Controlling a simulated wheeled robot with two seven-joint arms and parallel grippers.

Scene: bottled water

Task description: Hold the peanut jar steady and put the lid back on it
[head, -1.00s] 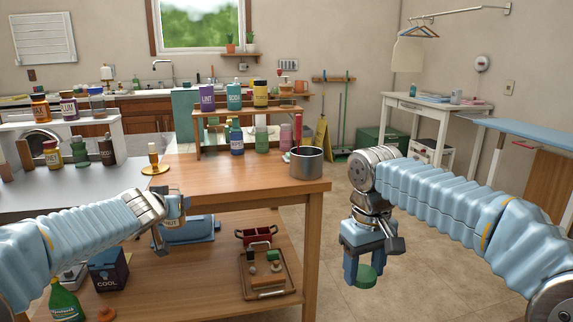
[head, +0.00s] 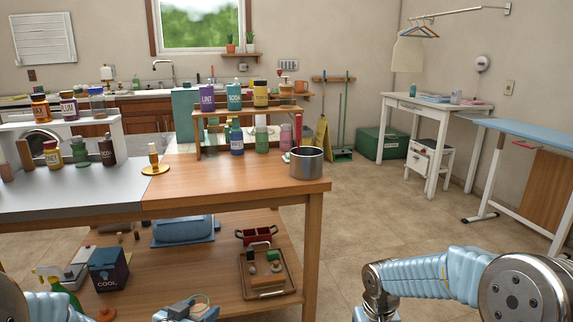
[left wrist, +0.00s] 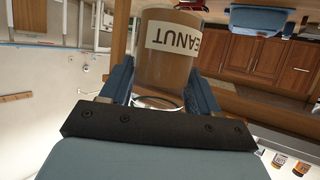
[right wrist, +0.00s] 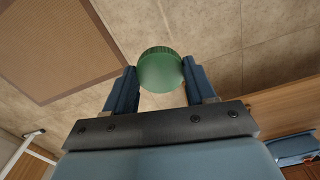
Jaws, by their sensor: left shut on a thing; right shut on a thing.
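The peanut jar (left wrist: 168,72), clear with brown contents and a white label reading "PEANUT", is between the fingers of my left gripper (left wrist: 163,85). My left gripper is shut on it. In the head view, my left gripper (head: 188,311) is at the bottom edge with the jar's round top (head: 201,299) just showing. The green lid (right wrist: 161,70), round with a ridged edge, is gripped between the fingertips of my right gripper (right wrist: 155,84). In the head view only the right arm's wrist shows at the bottom edge; the lid is out of frame there. Jar and lid are apart.
A wooden table (head: 270,185) with a lower shelf (head: 205,270) stands ahead. A steel pot (head: 307,162) is near its right corner.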

